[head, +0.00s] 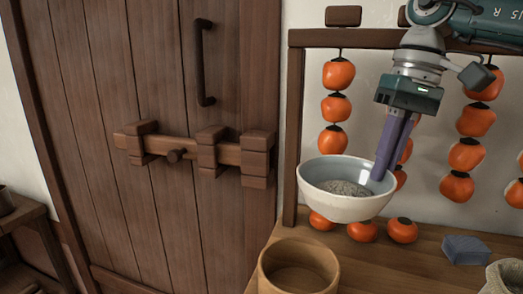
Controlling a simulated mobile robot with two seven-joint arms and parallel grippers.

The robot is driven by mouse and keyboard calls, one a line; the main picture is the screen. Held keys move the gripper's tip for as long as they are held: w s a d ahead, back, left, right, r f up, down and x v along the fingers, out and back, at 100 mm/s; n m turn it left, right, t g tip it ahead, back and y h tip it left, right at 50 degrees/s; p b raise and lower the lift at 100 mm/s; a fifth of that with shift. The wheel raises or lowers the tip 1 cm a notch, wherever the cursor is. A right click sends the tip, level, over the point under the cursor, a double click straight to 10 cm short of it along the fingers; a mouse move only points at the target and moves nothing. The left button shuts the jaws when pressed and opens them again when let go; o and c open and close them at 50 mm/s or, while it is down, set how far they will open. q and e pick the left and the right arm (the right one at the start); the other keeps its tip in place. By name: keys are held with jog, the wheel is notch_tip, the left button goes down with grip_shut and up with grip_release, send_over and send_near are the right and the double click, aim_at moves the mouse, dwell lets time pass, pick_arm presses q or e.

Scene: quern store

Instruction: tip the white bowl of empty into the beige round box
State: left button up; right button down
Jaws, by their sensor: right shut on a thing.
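The white bowl (345,203) hangs in the air in the head view, above the wooden bench, tilted a little if at all. Greyish contents show at its bottom. My right gripper (383,176) comes down from the top right and is shut on the bowl's right rim with its purple fingers. The beige round box (299,268) stands on the bench below and to the left of the bowl, open at the top. The part of its inside that shows looks empty, and its lower front is cut off by the picture's edge. My left gripper is not in view.
Strings of orange persimmons (338,74) hang from a wooden frame (296,130) behind the bowl. A blue-grey block (466,250) and a pale sack-like thing (505,277) are on the bench (420,262) at right. A barred wooden door (160,80) fills the left.

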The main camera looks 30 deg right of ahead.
aim_at(380, 185)
jog(key=f+b, duration=0.2)
jog(key=f, duration=0.1)
jog(key=shift+a+f+h, duration=0.2)
jog(key=shift+f+h, duration=0.05)
jog(key=shift+h, duration=0.05)
jog(key=shift+a+r+h+p, duration=0.15)
jog(key=shift+r+h+p, duration=0.3)
jog(key=shift+h+p, duration=0.15)
jog(key=shift+f, duration=0.1)
jog(key=shift+d+y, duration=0.2)
jog(key=shift+y, duration=0.2)
jog(key=shift+a+r+h, duration=0.1)
jog(key=shift+r+h, duration=0.1)
jog(key=shift+h, duration=0.1)
jog(key=shift+f, duration=0.1)
